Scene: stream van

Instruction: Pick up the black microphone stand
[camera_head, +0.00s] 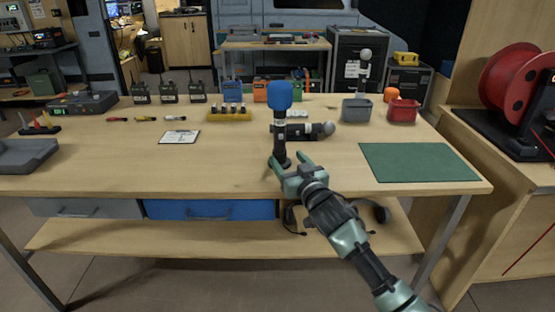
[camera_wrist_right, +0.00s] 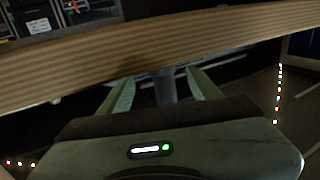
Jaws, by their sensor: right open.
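A black microphone stand (camera_head: 279,150) stands upright near the front middle of the workbench, holding a microphone with a blue foam cover (camera_head: 279,95). My right gripper (camera_head: 288,161) reaches in from the front right, low at the stand's foot. Its fingers are open, with the stand's lower part between or just beyond them; they partly hide the base. In the right wrist view a dark upright post (camera_wrist_right: 165,88) shows between the two open green fingers (camera_wrist_right: 163,90). I cannot tell whether they touch it. My left gripper is not in view.
A dark microphone with a silver head (camera_head: 318,129) lies just behind the stand. Grey (camera_head: 356,110) and red (camera_head: 403,110) bins stand farther back right. A green mat (camera_head: 418,162) lies right. A clipboard (camera_head: 179,137) lies left, with clear tabletop between it and the stand.

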